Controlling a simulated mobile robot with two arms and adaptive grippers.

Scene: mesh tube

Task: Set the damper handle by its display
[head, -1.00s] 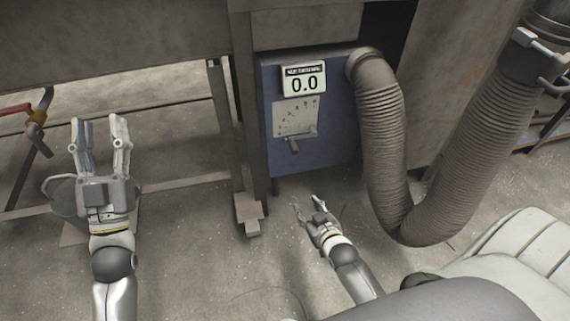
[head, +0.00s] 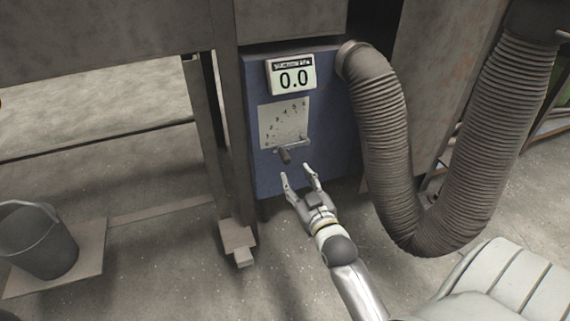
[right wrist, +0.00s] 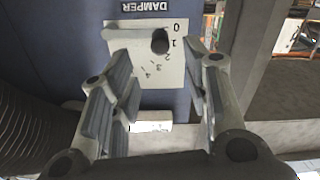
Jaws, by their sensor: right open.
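The blue damper box (head: 330,125) carries a display (head: 291,76) that reads 0.0. Below it is a pale numbered scale plate (head: 284,119), with the dark damper handle (head: 285,156) at its lower edge, near the 0 end. My right gripper (head: 300,172) is open and empty, just below the handle and apart from it. In the right wrist view the handle's dark knob (right wrist: 160,41) shows upside down between and beyond the open fingers (right wrist: 158,80), beside the marks 0 and 1. My left gripper is out of the head view.
A ribbed grey hose (head: 385,140) loops down close to the right of the box. A steel post (head: 226,120) stands to its left. A bucket (head: 37,240) sits on a floor plate at the lower left. The floor before the box is clear.

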